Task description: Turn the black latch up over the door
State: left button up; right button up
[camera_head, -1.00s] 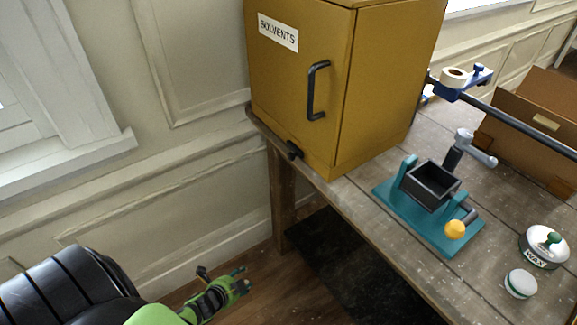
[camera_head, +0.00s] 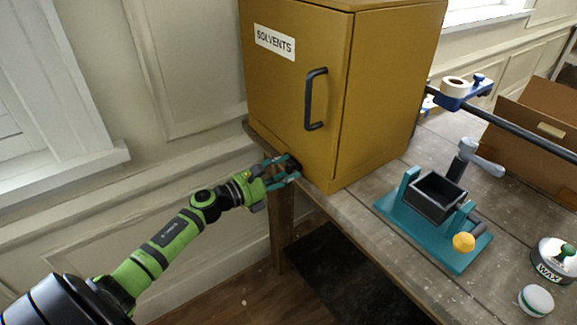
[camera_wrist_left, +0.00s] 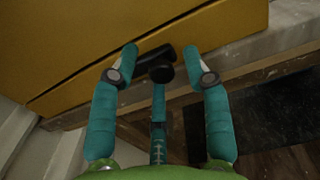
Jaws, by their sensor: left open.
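The yellow solvents cabinet (camera_head: 300,85) stands on the wooden bench, its door shut, with a dark handle (camera_head: 315,98) on it. The black latch (camera_wrist_left: 158,62) sits at the door's bottom edge and lies sideways, below the door, in the left wrist view. My left gripper (camera_head: 285,168) is at the latch, its teal fingers open. In the left wrist view the fingers (camera_wrist_left: 163,75) stand on either side of the latch, and I cannot tell whether any touches it. In the head view the fingers partly hide the latch. My right gripper is not in view.
A teal stand with a dark tray (camera_head: 437,196) and a yellow knob is on the bench (camera_head: 355,225) to the right. A wax tin (camera_head: 553,262), a white-lidded jar (camera_head: 536,300) and a cardboard box (camera_head: 530,125) are farther right. A panelled wall is at the left.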

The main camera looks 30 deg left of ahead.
pick_arm(q)
jog(key=shift+w+d, duration=0.15)
jog(key=shift+w, duration=0.3)
jog(key=shift+w+d, duration=0.15)
jog(key=shift+w, duration=0.1)
